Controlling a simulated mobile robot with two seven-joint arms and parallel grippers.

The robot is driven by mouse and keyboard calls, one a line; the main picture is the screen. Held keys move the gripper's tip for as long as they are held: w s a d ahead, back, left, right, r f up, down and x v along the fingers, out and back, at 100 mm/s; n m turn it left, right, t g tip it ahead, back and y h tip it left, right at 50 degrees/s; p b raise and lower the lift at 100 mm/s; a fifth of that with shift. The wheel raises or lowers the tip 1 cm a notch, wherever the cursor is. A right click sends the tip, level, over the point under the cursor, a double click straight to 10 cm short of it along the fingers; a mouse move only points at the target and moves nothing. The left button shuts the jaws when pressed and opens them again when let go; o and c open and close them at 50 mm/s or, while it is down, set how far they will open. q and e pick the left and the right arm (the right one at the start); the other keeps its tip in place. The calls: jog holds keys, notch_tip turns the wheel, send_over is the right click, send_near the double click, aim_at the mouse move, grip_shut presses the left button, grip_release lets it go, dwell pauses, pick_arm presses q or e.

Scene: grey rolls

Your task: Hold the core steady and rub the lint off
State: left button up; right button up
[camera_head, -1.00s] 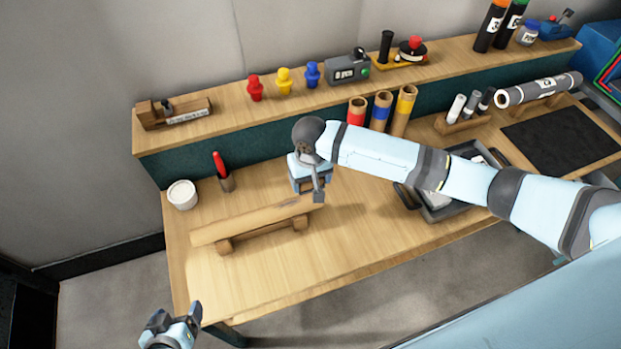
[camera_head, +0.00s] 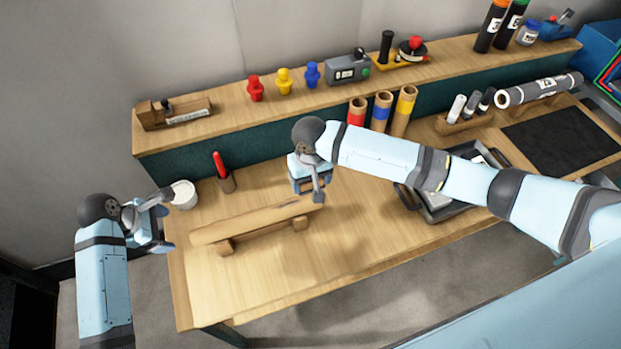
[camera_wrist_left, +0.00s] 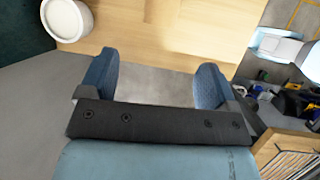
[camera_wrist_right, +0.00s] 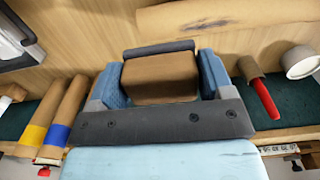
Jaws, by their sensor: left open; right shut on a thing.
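The core (camera_head: 245,223) is a long tan tube lying on a wooden cradle (camera_head: 225,247) at the left of the bench. A greyish smudge, seemingly the lint (camera_wrist_right: 205,23), marks its side; in the head view it is near the right end. My right gripper (camera_head: 312,190) is by that end, shut on a brown block (camera_wrist_right: 160,78); in the right wrist view the block and core appear apart. My left gripper (camera_head: 165,222) is open and empty, left of the core and off the bench's left edge. Its fingers (camera_wrist_left: 155,80) show nothing between them but floor and bench edge.
A white tub (camera_head: 183,196) and a red-handled tool in a holder (camera_head: 226,183) stand behind the core. Three banded tubes (camera_head: 381,111) stand behind my right arm. A grey tray (camera_head: 440,207) lies partly under that arm. The bench front before the core is clear.

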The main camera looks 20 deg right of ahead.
aim_at(194, 238)
pick_arm(q)
jog(key=x, duration=1.1)
jog(key=shift+d+f, duration=0.1)
jog(key=shift+f, duration=0.25)
jog(key=c, duration=1.1)
jog(key=shift+o, duration=0.2)
